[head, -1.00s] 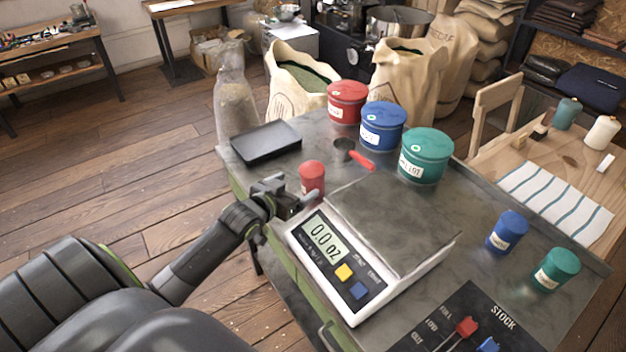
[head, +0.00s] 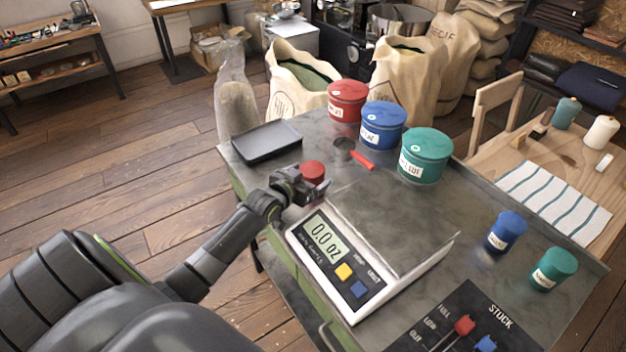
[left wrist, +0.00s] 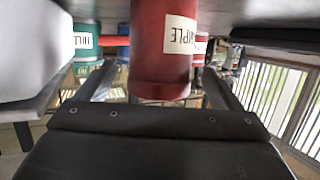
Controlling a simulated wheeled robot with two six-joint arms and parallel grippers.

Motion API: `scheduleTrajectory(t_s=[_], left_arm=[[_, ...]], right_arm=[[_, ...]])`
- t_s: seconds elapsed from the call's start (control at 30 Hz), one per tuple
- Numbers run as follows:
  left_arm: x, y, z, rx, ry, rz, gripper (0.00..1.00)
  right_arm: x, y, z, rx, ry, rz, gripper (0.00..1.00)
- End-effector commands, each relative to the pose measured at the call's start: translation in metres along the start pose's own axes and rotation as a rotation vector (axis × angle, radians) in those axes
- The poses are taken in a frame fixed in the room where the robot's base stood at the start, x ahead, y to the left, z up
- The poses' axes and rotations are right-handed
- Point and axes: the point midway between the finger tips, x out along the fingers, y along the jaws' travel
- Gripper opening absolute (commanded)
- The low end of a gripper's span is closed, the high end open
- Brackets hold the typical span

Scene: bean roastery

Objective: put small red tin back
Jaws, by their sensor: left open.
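The small red tin (head: 312,171) stands on the grey bench top at the left of the scale, with its lower part hidden behind my left gripper (head: 304,189) in the head view. In the left wrist view the tin (left wrist: 163,45) appears upside down, with a white label, between the two spread fingers. My left gripper is open, and gaps show between the fingers and the tin. My right gripper is not in view.
The scale (head: 335,277) reads 0.0 oz, close to the right of my left gripper. A black tray (head: 267,142) and a red-handled scoop (head: 343,147) lie behind the tin. Large red (head: 347,101), blue (head: 383,125) and green (head: 425,155) tins stand farther back.

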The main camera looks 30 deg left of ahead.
Motion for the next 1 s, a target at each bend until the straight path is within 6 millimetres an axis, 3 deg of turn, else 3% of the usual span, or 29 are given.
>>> scheduleTrajectory(t_s=[0.07,0.47,0.77,1.0], left_arm=[[0.000,0.000,0.000,0.000,0.000,0.000,0.82],[0.000,0.000,-0.001,0.000,0.002,0.000,0.30],[-0.003,0.000,-0.009,0.001,0.004,0.001,0.30],[-0.015,0.000,-0.051,0.005,0.007,0.002,0.30]], right_arm=[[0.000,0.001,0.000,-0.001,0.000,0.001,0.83],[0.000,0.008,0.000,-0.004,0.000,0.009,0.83],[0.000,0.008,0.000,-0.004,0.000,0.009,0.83],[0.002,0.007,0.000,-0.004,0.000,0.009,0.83]])
